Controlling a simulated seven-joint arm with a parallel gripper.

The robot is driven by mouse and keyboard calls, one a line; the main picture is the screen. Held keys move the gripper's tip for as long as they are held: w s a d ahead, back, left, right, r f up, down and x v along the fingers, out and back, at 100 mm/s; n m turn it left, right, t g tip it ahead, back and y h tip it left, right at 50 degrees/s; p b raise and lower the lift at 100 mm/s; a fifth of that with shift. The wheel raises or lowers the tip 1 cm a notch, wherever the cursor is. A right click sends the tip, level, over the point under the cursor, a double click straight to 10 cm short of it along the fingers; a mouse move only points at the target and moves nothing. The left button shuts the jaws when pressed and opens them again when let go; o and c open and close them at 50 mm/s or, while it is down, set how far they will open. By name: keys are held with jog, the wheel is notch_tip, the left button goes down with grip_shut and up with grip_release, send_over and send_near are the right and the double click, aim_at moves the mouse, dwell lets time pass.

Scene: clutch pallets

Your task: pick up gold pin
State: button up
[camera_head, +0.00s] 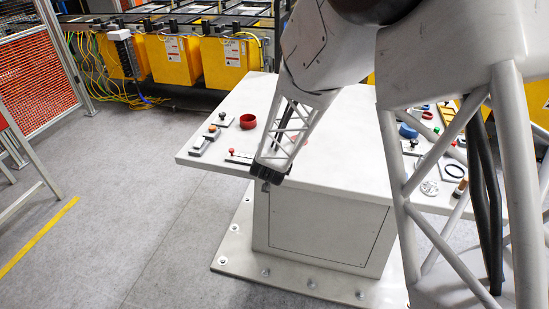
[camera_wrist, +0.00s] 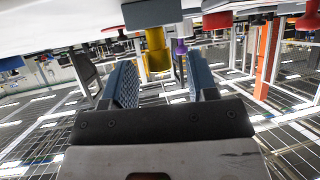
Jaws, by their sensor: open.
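The gold pin (camera_wrist: 157,50) shows in the wrist view as a short yellow peg on a grey block (camera_wrist: 147,14). The view is upside down, so the pin points down from the pale tabletop at the top. My gripper (camera_wrist: 160,74) is open, with its two blue ribbed fingers apart and nothing held. The pin shows in the gap between the fingers, apart from both and apparently beyond their tips. In the head view my arm crosses the table; I cannot make out the fingers or surely pick out the gold pin there.
In the wrist view a purple pin (camera_wrist: 181,47) stands close to the right of the gold pin.

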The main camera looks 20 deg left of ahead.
jog(key=shift+c, duration=0.3)
grip_shut()
jog(key=shift+r, duration=0.1)
jog(key=shift+r, duration=0.65)
notch_tip(320, 180, up, 2)
jog(key=s+d, duration=0.4)
jog(key=s, duration=0.3)
jog(key=s+d+r, duration=0.1)
jog(key=s+d, duration=0.2)
jog(key=s, duration=0.4)
jog(key=shift+d+r, duration=0.25)
jog(key=shift+d, duration=0.15)
